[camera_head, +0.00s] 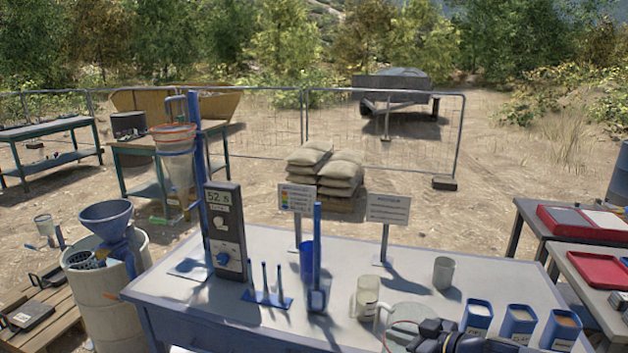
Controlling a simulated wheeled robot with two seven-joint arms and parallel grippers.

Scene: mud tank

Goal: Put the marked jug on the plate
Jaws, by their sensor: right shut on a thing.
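The marked jug (367,296) is a clear, greyish vessel with a pale handle on its right side, at the front middle of the grey table. It looks upright; I cannot tell whether its base touches the table. My right gripper (391,335) comes in from the lower right and is shut at the jug's handle; its fingertips are small and partly cut off by the frame's lower edge. A pale round plate (412,311) lies just right of the jug, partly behind my right gripper. My left gripper is not in view.
A grey cup (443,273) stands behind the plate. Blue containers (518,322) stand at the right front. A blue cylinder (307,260), a blue stand (266,297) and a meter (226,235) stand left. Two signs stand at the back. Table space between the jug and the cup is clear.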

